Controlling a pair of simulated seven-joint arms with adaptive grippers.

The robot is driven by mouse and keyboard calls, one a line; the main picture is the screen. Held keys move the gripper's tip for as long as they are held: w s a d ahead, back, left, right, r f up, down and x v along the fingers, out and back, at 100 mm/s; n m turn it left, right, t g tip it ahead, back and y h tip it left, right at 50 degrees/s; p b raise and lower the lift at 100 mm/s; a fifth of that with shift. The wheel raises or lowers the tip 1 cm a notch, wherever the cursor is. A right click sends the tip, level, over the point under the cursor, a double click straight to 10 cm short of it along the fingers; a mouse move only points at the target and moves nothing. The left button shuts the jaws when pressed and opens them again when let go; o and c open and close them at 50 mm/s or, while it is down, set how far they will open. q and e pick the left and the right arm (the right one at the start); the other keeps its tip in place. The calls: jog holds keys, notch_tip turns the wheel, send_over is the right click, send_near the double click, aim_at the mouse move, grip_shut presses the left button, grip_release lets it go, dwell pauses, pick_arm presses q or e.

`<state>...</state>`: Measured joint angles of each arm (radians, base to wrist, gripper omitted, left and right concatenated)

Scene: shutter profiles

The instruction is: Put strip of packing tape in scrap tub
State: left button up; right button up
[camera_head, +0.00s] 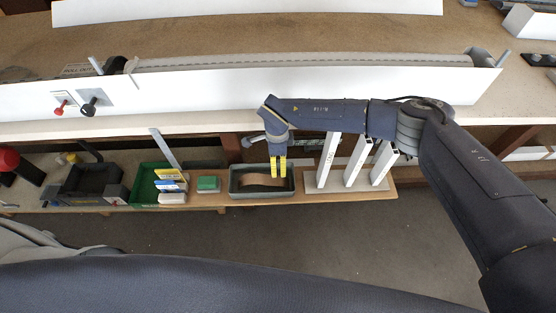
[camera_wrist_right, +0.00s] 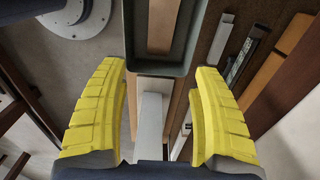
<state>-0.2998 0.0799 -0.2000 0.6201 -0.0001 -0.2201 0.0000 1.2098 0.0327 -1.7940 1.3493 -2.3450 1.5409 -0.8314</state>
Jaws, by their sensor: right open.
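The grey scrap tub (camera_head: 262,195) stands on the low wooden shelf. A brown strip, which looks like the packing tape (camera_head: 256,180), lies inside it. In the right wrist view, the tub (camera_wrist_right: 160,70) is at top centre, with the brown strip (camera_wrist_right: 163,25) on its floor. My right gripper (camera_head: 279,176) points down, its yellow fingertips overlapping the tub's right half in the head view. It is open and empty; in the right wrist view the fingers (camera_wrist_right: 162,115) are wide apart, with the tub beyond them. My left gripper is not in view.
White profiles stand on a board (camera_head: 345,184) right of the tub. A green block (camera_head: 208,183) and a green bin (camera_head: 146,184) are to its left. The workbench with a long white panel (camera_head: 300,88) lies behind and above the shelf. A pale bar (camera_wrist_right: 150,125) shows between the fingers.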

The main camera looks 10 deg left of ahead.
notch_tip(320, 180, up, 12)
dwell(0.7)
jog(key=shift+a, duration=0.1)
dwell(0.6)
